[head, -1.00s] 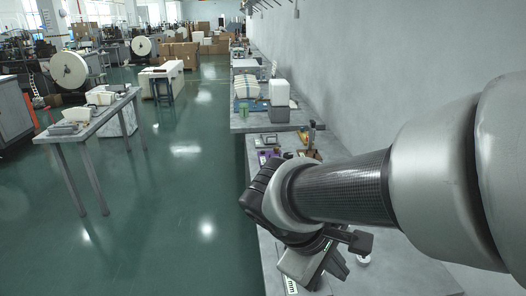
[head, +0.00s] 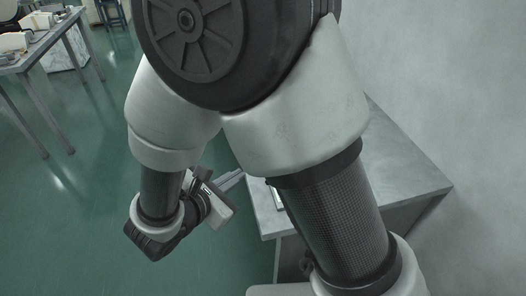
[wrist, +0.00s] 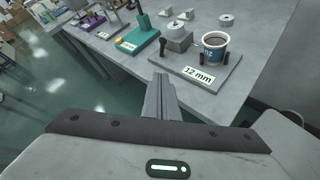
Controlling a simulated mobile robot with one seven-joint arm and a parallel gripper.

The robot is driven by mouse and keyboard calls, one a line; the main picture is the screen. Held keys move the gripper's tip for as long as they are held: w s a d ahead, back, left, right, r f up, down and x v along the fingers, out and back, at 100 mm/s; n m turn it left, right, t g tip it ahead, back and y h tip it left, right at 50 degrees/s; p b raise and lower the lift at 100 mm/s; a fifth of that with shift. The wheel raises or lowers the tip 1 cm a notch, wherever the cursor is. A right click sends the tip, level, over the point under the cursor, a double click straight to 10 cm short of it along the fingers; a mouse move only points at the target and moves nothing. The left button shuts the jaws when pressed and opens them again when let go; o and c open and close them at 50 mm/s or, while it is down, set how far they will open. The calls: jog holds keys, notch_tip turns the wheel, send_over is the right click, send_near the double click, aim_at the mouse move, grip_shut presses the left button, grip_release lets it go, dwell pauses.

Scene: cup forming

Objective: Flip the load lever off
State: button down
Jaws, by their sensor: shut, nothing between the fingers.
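My gripper (wrist: 161,82) is shut and empty, its fingers together in the wrist view. They point toward the front edge of the grey table (wrist: 268,42). In the head view my gripper (head: 232,181) is left of the table's edge. I cannot tell which part is the load lever. The fingers appear apart from all of these.
A purple stand (wrist: 92,21) is farther left on the table, with other fixtures. Small pale pieces (wrist: 226,20) lie behind the cup. A wall (head: 440,70) borders the table on the right. Green floor (head: 80,230) is open on the left, with another table (head: 45,45) beyond.

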jog(key=b+x, duration=0.1)
jog(key=x, duration=0.8)
jog(key=shift+b, duration=0.3)
jog(key=w+d, duration=0.2)
jog(key=shift+w+d+r, duration=0.25)
jog(key=shift+w, duration=0.15)
jog(key=shift+w+d+r, duration=0.1)
jog(key=shift+w+d, duration=0.25)
jog(key=shift+d, duration=0.05)
jog(key=shift+r+p, duration=0.15)
jog(key=shift+p, duration=0.15)
